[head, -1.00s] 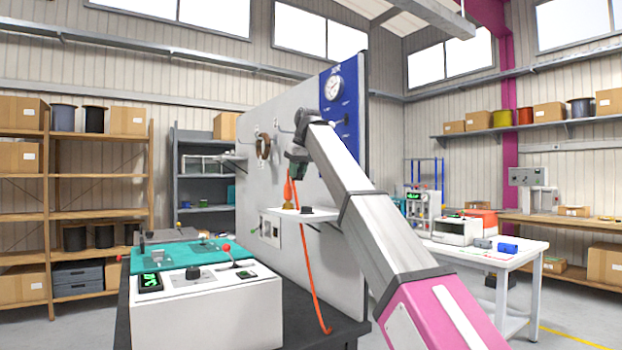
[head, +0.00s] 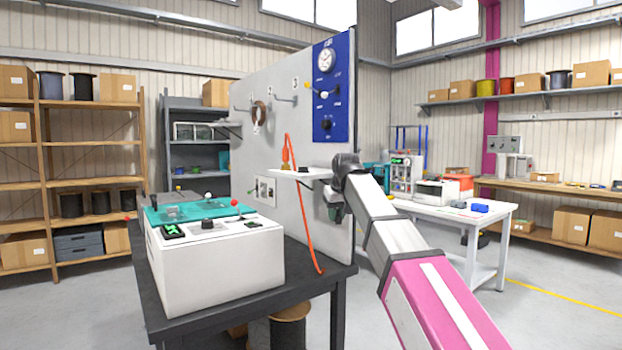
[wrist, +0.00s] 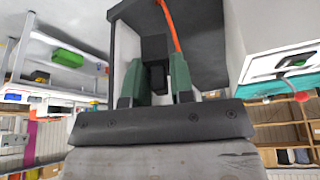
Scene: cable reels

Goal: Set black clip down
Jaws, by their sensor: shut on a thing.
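My gripper (wrist: 156,75) is shut on a small black piece, the black clip (wrist: 156,78), which sits between its green fingers in the wrist view. In the head view my gripper (head: 335,209) is at the right edge of the grey panel, a little right of and below the small white shelf (head: 290,174). The clip cannot be made out there. The black table (head: 335,268) stands below, and its dark top appears beyond the fingers in the wrist view.
A small black block (head: 303,169) sits on the shelf. A white machine with a teal top (head: 215,270) takes up the table's left part. A white workbench (head: 480,222) stands to the right.

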